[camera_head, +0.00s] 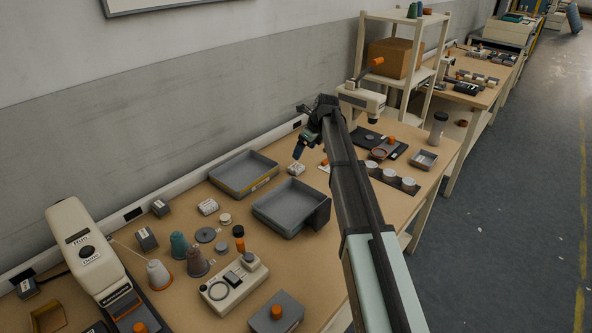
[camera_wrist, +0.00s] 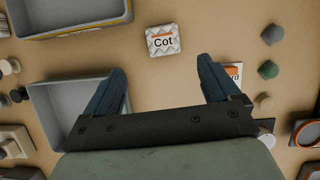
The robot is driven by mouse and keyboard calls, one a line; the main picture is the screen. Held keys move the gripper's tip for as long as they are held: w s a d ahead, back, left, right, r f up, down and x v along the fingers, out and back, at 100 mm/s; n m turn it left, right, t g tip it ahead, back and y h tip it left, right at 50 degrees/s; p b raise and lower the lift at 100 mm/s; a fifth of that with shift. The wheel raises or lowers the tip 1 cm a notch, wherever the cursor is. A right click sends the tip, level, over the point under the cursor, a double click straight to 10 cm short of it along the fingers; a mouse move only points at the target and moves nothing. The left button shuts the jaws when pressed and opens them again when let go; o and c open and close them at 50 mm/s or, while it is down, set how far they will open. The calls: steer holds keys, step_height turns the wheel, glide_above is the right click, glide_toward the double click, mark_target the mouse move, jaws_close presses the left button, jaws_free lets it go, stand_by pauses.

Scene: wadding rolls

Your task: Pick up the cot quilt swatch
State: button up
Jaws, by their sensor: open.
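The cot quilt swatch (camera_wrist: 163,40) is a small pale patterned square with an orange band and the word "Cot". It lies flat on the tan tabletop, upper middle in the wrist view. In the head view a small pale block (camera_head: 293,169) beside the trays appears to be it. My gripper (camera_wrist: 160,65) is open and empty, its two dark blue fingers wide apart. The swatch shows just beyond the fingertips, roughly centred between them, and is not touched. In the head view my gripper (camera_head: 301,146) hangs above the table near the swatch; its height is hard to judge.
A grey tray with a yellow label (camera_head: 245,173) and a second grey tray (camera_head: 291,207) stand left of the swatch. A white and orange card (camera_wrist: 234,73) lies partly behind my right finger. Spools (camera_head: 179,245) stand farther left. Bare tabletop surrounds the swatch.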

mark_target(296, 166)
steer(key=x, duration=1)
steer(key=shift+w+d+f, duration=0.1)
steer(key=shift+w+f, duration=0.1)
steer(key=shift+w, duration=0.1)
steer(key=c, duration=1.1)
